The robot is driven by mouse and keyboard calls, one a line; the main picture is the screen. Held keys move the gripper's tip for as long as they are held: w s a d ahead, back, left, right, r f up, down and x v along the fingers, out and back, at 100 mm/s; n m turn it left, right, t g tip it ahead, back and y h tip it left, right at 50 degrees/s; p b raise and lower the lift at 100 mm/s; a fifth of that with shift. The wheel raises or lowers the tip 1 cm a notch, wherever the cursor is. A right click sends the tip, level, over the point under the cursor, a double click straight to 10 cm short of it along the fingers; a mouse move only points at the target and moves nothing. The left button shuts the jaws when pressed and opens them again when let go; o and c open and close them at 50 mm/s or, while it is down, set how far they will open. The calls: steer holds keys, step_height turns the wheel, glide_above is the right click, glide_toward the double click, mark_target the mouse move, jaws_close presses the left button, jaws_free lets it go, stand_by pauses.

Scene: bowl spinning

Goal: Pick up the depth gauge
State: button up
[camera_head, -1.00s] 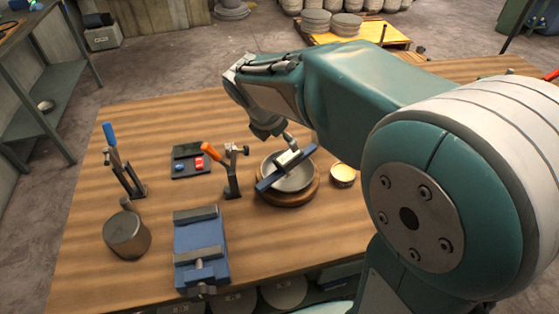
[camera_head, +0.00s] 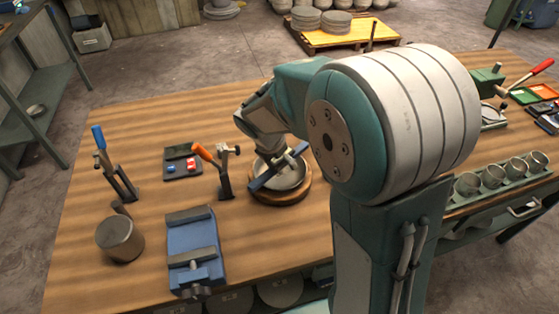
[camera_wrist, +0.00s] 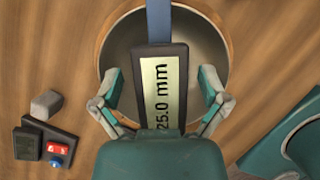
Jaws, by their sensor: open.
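The depth gauge (camera_head: 262,180) lies across the top of a metal bowl (camera_head: 292,180) on a round wooden base (camera_head: 283,200). Its blue bar spans the bowl. In the wrist view the gauge (camera_wrist: 163,90) shows a pale display reading 25.0 mm in a dark case, with the blue bar beyond it. My gripper (camera_wrist: 160,82) is open, with one finger on each side of the display case and a gap on both sides. In the head view my gripper (camera_head: 281,153) is just over the gauge and hides part of it.
A clamp with an orange handle (camera_head: 206,154) stands close left of the bowl. A blue vise (camera_head: 193,246), a metal cylinder (camera_head: 120,239), a blue-handled clamp (camera_head: 120,172) and a button box (camera_head: 183,168) are further left. A rack of cups (camera_head: 504,176) is at right.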

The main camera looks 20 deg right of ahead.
jaws_close()
steer(key=shift+r, duration=0.3)
steer(key=r, duration=0.3)
steer(key=shift+s+r, duration=0.25)
steer(key=shift+s, duration=0.1)
steer(key=s+d+r, duration=0.2)
steer(key=s+r, duration=0.7)
steer(key=s, duration=0.4)
steer(key=w+f, duration=0.1)
steer(key=w, duration=0.3)
steer(key=w+a+f, duration=0.1)
steer(key=w, duration=0.4)
steer(key=w+a+f, duration=0.1)
steer(key=w+f, duration=0.1)
steer(key=w, duration=0.2)
steer(key=shift+w, duration=0.2)
steer(key=shift+f, duration=4.3)
